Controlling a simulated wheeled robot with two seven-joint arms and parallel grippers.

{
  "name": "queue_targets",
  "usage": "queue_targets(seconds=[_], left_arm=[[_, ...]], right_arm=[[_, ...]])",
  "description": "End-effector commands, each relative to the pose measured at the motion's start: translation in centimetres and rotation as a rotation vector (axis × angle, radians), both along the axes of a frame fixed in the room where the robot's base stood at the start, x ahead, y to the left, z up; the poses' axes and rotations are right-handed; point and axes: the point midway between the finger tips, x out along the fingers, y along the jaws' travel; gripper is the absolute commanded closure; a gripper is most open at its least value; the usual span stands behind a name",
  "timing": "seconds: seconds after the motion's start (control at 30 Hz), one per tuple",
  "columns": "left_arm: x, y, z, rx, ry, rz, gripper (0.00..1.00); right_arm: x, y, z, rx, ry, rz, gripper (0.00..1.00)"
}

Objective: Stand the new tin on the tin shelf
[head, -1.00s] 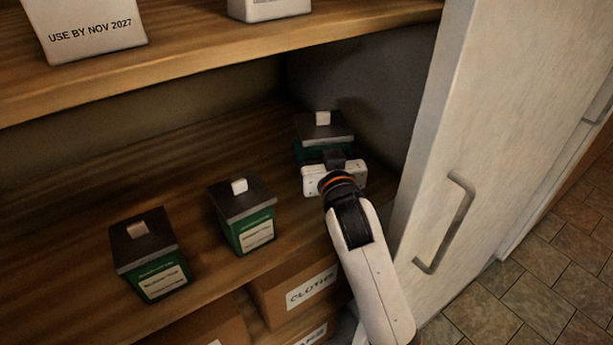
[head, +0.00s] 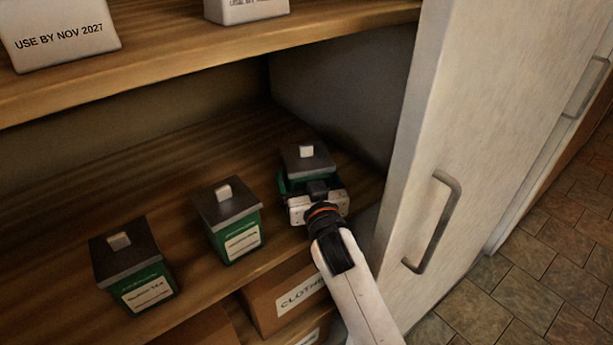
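Three green tins with dark lids and pale knobs are on the wooden tin shelf (head: 60,200). The left tin (head: 148,287) and the middle tin (head: 241,241) stand upright with white labels facing front. The right-hand tin (head: 307,160) is upright and in line with my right gripper (head: 312,186), whose fingers lie along its two sides. The gripper looks shut on this tin from the front. The tin's label and base are hidden, so I cannot tell whether it touches the shelf. My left gripper is not in view.
An upper shelf (head: 190,55) with white containers overhangs the back. A side wall (head: 345,95) and a white door (head: 455,130) with a handle (head: 440,220) close in on the right. Cardboard boxes (head: 275,310) sit below. Bare shelf lies behind the tins.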

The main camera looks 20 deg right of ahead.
Motion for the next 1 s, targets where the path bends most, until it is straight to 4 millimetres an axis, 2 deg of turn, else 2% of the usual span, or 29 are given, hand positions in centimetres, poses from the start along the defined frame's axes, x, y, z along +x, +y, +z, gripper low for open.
queue_targets(seconds=[0.37,0.8,1.0], left_arm=[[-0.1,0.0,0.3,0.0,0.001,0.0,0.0],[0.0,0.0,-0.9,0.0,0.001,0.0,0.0],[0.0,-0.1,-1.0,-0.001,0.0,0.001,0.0]], right_arm=[[0.0,0.0,0.6,-0.001,-0.001,0.0,0.01],[-6.6,0.3,0.2,0.001,0.001,0.0,0.01],[-7.5,0.3,0.3,0.001,0.0,0.0,0.01]])
